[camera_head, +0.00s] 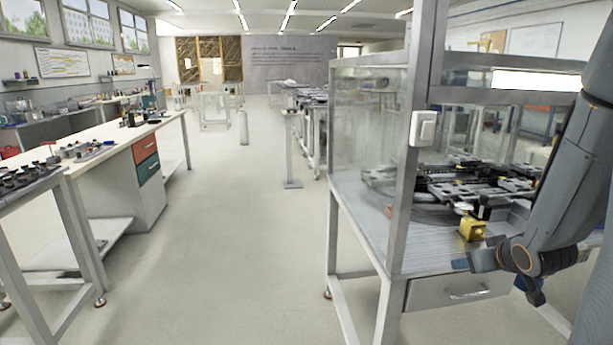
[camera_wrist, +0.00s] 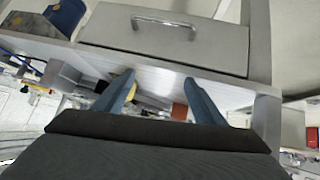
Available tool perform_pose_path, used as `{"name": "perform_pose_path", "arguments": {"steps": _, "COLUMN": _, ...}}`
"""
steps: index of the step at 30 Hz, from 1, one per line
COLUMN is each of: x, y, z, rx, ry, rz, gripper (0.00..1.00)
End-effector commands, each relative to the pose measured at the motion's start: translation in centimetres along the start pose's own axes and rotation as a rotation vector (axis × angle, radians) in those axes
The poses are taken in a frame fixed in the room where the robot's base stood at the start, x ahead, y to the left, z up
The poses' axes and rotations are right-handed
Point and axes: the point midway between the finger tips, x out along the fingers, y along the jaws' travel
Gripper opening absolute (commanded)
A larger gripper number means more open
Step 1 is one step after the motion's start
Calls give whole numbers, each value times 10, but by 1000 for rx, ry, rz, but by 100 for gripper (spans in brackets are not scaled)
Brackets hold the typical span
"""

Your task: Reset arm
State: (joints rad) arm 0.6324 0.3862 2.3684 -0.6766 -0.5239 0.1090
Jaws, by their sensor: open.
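My arm (camera_head: 570,190) comes down from the right edge in the head view and bends at a dark joint with an orange ring. My gripper (camera_head: 462,264) points left, low by the front edge of the glass-sided bench. In the wrist view my gripper (camera_wrist: 159,80) shows two blue-grey fingers spread apart with nothing held between them. The bench's drawer (camera_wrist: 100,27), with a metal handle, lies beyond the fingertips. In the head view this drawer (camera_head: 420,294) is below and left of the gripper.
A yellow block (camera_head: 472,228) stands on the bench top (camera_head: 410,235) close to my gripper. Dark track parts (camera_head: 450,183) lie behind it. A metal post (camera_head: 410,150) with a white switch (camera_head: 423,128) rises left of my arm. The aisle floor (camera_head: 230,250) is clear.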

Motion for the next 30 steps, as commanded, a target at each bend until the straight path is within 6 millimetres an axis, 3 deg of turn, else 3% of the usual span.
{"name": "perform_pose_path", "arguments": {"steps": 1, "x": -12, "y": -21, "z": -5, "rx": -6, "ry": -55, "rz": -2, "gripper": 64}}
{"name": "perform_pose_path", "arguments": {"steps": 5, "x": -46, "y": -73, "z": 4, "rx": -1, "ry": -240, "rz": -5, "gripper": 64}}
{"name": "perform_pose_path", "arguments": {"steps": 12, "x": -146, "y": -178, "z": 43, "rx": 11, "ry": -588, "rz": -82, "gripper": 64}}
{"name": "perform_pose_path", "arguments": {"steps": 15, "x": -185, "y": -211, "z": 60, "rx": 13, "ry": -701, "rz": -122, "gripper": 64}}
{"name": "perform_pose_path", "arguments": {"steps": 18, "x": -213, "y": -232, "z": 71, "rx": 12, "ry": -778, "rz": -154, "gripper": 64}}
{"name": "perform_pose_path", "arguments": {"steps": 21, "x": -229, "y": -243, "z": 77, "rx": 11, "ry": -823, "rz": -172, "gripper": 64}}
{"name": "perform_pose_path", "arguments": {"steps": 30, "x": -235, "y": -247, "z": 81, "rx": 13, "ry": -841, "rz": -178, "gripper": 64}}
